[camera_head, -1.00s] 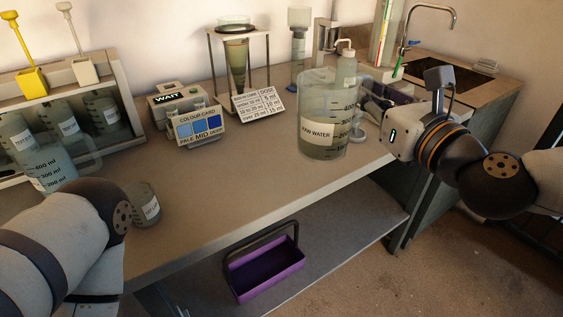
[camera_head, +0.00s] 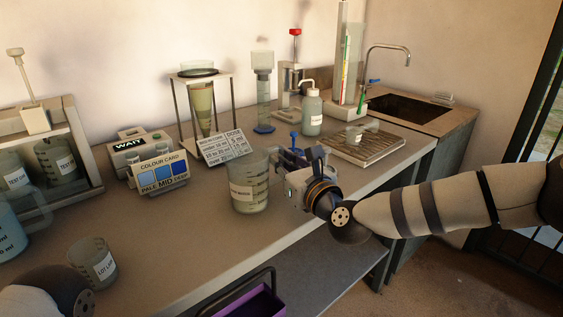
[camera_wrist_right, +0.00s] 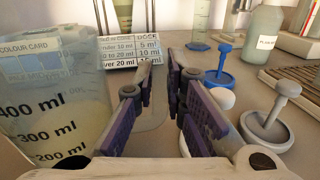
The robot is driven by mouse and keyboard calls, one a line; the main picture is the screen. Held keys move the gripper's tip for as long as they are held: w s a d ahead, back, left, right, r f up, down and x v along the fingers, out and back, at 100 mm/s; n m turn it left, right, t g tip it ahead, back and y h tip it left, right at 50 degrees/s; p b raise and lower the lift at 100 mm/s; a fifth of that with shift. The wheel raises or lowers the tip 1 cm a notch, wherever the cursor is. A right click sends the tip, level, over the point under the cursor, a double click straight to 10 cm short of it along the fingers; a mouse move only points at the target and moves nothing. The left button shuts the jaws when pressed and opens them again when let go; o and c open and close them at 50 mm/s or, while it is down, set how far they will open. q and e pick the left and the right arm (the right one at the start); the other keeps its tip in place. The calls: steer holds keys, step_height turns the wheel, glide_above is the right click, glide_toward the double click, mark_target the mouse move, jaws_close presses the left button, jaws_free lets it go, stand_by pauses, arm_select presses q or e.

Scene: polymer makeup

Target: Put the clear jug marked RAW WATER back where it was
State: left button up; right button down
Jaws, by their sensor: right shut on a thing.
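The clear jug (camera_head: 250,186) is upright over the bench, in front of the dose card; its label is too small to read now. I cannot tell if its base touches the bench. In the right wrist view the jug (camera_wrist_right: 45,115) fills the left side, with 400, 300 and 200 ml marks. My right gripper (camera_head: 285,165) is at the jug's right side, shut on its handle; in the wrist view the purple-padded fingers (camera_wrist_right: 165,100) mostly hide the handle. My left arm shows at the bottom left, its gripper out of view.
The dose card (camera_head: 225,147), colour card (camera_head: 160,176) and cone stand (camera_head: 203,105) are behind the jug. A blue-based plunger (camera_wrist_right: 222,70) and a white one (camera_wrist_right: 268,128) stand right of my fingers. A small beaker (camera_head: 93,264) is at the left. Bare bench lies between beaker and jug.

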steer(key=shift+f, duration=0.15)
steer(key=c, duration=1.7)
jaws_free()
steer(key=shift+o, duration=0.3)
steer(key=shift+r, duration=0.25)
steer(key=v, duration=1.2)
steer(key=shift+d, duration=0.1)
